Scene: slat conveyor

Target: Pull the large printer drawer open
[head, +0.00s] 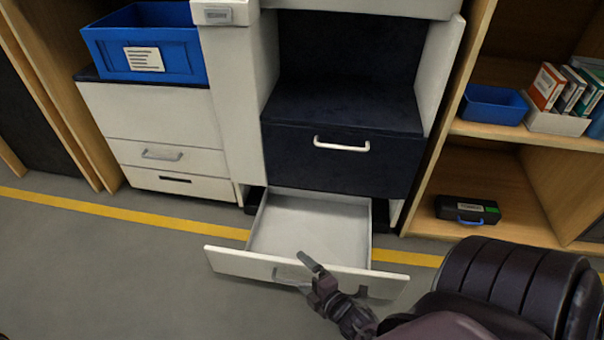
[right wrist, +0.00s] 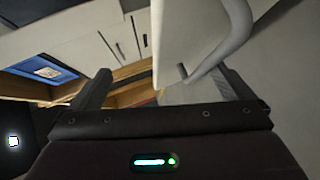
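The printer's wide white bottom drawer (head: 308,228) stands pulled far out in the head view, its empty pale inside showing. Its front panel (head: 240,262) has a grey handle (head: 287,273), partly hidden by my right gripper. My right gripper (head: 334,273) is at the outer side of this front, with its fingers spread. In the right wrist view, the drawer front (right wrist: 185,35) and the curved handle (right wrist: 225,45) show between and beyond the two separated fingers (right wrist: 167,88). I cannot tell whether a finger touches the handle. My left gripper is not in view.
Above the open drawer is a shut dark drawer (head: 340,160) with a white handle. A white cabinet (head: 155,112) with a blue bin (head: 147,45) stands left. A wooden shelf (head: 500,185) stands right, holding a black case (head: 467,210). The grey floor at left is clear.

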